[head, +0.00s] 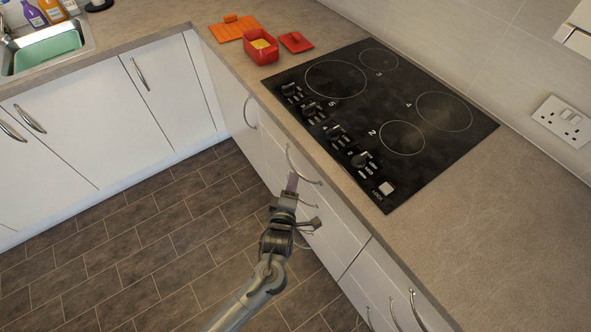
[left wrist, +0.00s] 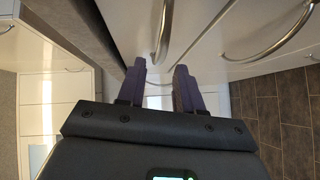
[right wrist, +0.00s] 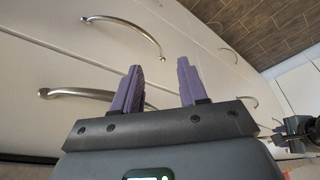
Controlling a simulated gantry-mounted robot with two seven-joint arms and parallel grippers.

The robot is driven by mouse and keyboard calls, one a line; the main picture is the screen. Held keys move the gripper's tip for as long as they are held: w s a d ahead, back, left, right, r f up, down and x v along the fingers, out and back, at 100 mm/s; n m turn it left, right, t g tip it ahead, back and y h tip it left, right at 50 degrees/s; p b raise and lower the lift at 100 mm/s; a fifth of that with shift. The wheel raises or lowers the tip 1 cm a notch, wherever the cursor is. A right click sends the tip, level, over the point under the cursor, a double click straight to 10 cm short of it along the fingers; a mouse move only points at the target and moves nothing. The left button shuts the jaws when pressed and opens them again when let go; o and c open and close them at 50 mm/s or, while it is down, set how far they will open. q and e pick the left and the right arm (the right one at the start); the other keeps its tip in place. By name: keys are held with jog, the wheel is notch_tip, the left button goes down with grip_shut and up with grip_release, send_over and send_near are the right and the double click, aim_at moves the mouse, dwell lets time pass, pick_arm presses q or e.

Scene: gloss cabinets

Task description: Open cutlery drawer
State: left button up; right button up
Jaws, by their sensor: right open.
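The white drawer fronts under the hob are closed; I cannot tell which is the cutlery drawer. My left gripper (head: 291,182) is at the curved metal handle of the top drawer (head: 301,166). In the left wrist view the purple fingers (left wrist: 159,75) are apart, with a handle (left wrist: 163,34) showing between and beyond the tips; contact cannot be told. My right gripper is outside the head view. In the right wrist view its fingers (right wrist: 160,82) are open and empty, and a curved handle (right wrist: 75,94) passes behind the left finger. Another handle (right wrist: 130,31) lies beyond.
The black hob (head: 385,115) is set in the worktop (head: 480,225) above the drawers. A red dish (head: 261,47), a red lid (head: 296,42) and an orange board (head: 231,28) lie behind it. More handles (head: 417,310) are at the lower right. The tiled floor (head: 140,255) is clear.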

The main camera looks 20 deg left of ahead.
aim_at(295, 169)
pick_arm(q)
jog(key=shift+x, duration=3.2)
grip_shut()
